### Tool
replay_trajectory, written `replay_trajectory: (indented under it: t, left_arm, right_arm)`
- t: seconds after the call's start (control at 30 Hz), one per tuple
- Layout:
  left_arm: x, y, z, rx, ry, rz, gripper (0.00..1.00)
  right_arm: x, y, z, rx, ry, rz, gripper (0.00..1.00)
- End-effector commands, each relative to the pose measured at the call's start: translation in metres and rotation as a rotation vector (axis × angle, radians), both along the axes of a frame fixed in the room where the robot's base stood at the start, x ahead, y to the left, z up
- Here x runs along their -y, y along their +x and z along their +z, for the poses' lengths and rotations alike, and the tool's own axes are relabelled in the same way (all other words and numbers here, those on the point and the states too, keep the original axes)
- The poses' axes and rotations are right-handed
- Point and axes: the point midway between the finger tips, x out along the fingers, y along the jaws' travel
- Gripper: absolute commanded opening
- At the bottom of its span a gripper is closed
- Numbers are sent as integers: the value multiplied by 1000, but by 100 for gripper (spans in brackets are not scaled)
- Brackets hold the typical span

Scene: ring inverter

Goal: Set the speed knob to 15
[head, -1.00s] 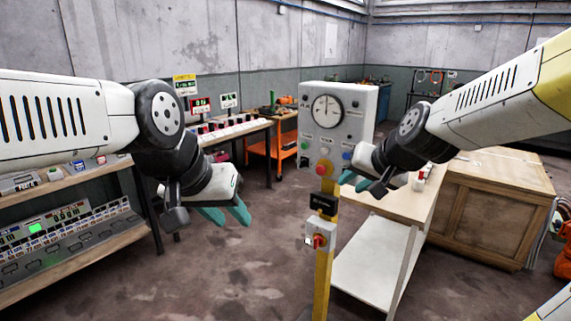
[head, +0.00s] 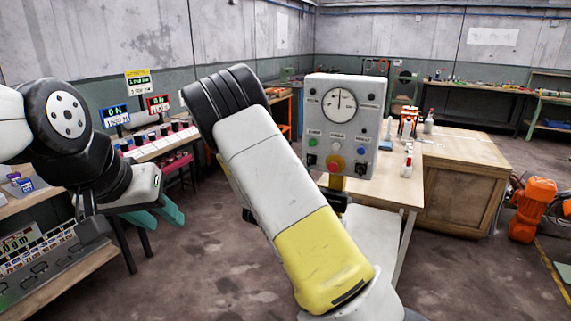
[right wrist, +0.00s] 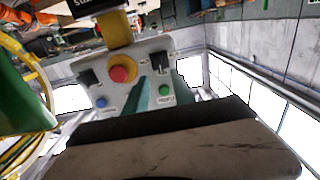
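The grey control panel (head: 340,125) with a round white dial (head: 339,105) stands upright right of centre in the head view. A red button (head: 336,163) on a yellow collar shows in front of its lower part. I cannot tell which control is the speed knob, or its setting. In the right wrist view the panel (right wrist: 75,93) shows with a red button (right wrist: 119,74), a blue button and a green button. My right gripper (right wrist: 160,90) has its teal fingers apart before the panel; its arm hides it in the head view. My left gripper (head: 160,213) is open and empty at the left.
My right arm crosses the middle of the head view and hides most of the yellow post (head: 337,184). A wooden table (head: 402,190) stands behind the panel, beside a wooden crate (head: 462,190). A bench with lit displays (head: 158,103) stands at the left. An orange machine (head: 533,205) is at the right.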

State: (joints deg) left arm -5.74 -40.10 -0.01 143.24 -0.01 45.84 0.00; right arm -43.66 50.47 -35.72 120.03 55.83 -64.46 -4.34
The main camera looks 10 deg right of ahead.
Motion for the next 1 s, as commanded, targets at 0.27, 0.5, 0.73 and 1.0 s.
replay_trajectory:
  t: [0.27,0.5,0.73,1.0]
  left_arm:
    - [0,0,0,0,0,0,36]
    - [0,0,0,0,0,0,36]
    - [0,0,0,0,0,0,36]
    - [0,0,0,0,0,0,36]
  right_arm:
    - [21,30,1,5,-5,-4,31]
    - [39,56,0,4,-4,-3,31]
    - [43,64,1,3,-3,-1,31]
    - [43,64,1,3,-3,-1,9]
